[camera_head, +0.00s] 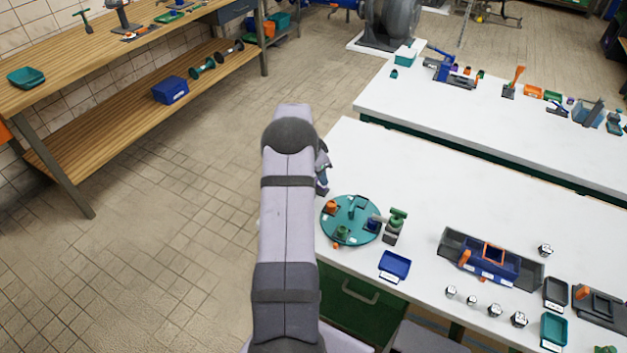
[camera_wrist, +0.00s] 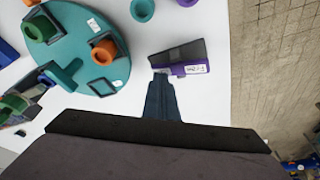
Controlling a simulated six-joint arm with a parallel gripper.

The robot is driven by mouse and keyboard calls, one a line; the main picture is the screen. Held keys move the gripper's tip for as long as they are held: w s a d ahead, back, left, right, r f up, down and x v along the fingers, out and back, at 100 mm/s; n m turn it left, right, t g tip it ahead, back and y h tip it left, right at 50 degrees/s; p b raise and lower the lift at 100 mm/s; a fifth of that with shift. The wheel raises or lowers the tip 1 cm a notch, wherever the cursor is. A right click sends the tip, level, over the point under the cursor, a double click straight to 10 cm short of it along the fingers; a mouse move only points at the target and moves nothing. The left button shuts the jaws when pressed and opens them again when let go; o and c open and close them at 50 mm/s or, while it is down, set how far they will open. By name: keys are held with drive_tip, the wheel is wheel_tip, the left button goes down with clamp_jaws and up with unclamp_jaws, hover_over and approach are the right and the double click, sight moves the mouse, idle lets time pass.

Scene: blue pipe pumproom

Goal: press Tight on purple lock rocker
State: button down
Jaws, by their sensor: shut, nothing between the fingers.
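The purple lock rocker (camera_wrist: 178,68) shows in the wrist view on the white table, near the table's edge. It has a dark grey slanted top and a white label on its purple side; the label's text is too small to read. My gripper (camera_wrist: 160,76) is shut and empty, with its tips by the left end of the rocker's labelled side. I cannot tell whether they touch it. In the head view my arm hides the rocker, and only part of my gripper (camera_head: 322,186) shows past the arm.
A round teal board (camera_wrist: 72,75) with green and orange cups lies to the left of the rocker in the wrist view. A teal ring (camera_wrist: 143,10) sits above it. In the head view a blue tray (camera_head: 395,265) lies near the front edge. The table behind the teal board is clear.

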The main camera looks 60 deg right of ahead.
drive_tip(key=shift+a, duration=0.15)
idle(0.4)
wheel_tip(320, 180, up, 8)
drive_tip(key=p, duration=0.4)
drive_tip(key=shift+r, duration=0.2)
idle(0.3)
idle(0.4)
